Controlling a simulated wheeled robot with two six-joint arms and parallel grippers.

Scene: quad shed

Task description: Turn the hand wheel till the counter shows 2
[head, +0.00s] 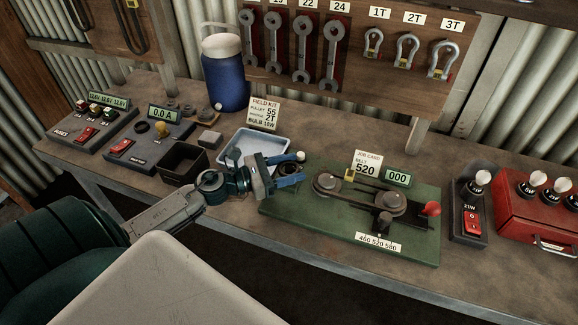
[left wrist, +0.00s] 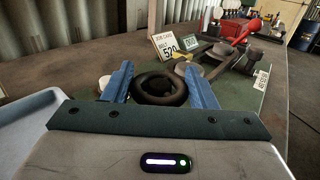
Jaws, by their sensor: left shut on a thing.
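The green board (head: 330,228) carries two round pulleys with a dark belt, a red-knobbed lever (head: 432,208) and a counter (head: 398,178) reading 000. A dark ring, which looks like the hand wheel (left wrist: 160,99), sits between the blue fingers of my left gripper (head: 293,170) in the left wrist view. The gripper is shut on it at the board's left end. In the head view the fingers hide most of the wheel. A white knob (head: 299,156) shows beside the fingers. My right gripper is not in view.
A job card (head: 366,164) reading 520 stands behind the board. A pale blue tray (head: 232,157) and a black bin (head: 184,162) lie left of it. A switch box (head: 468,218) and red case (head: 535,228) stand close on the right.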

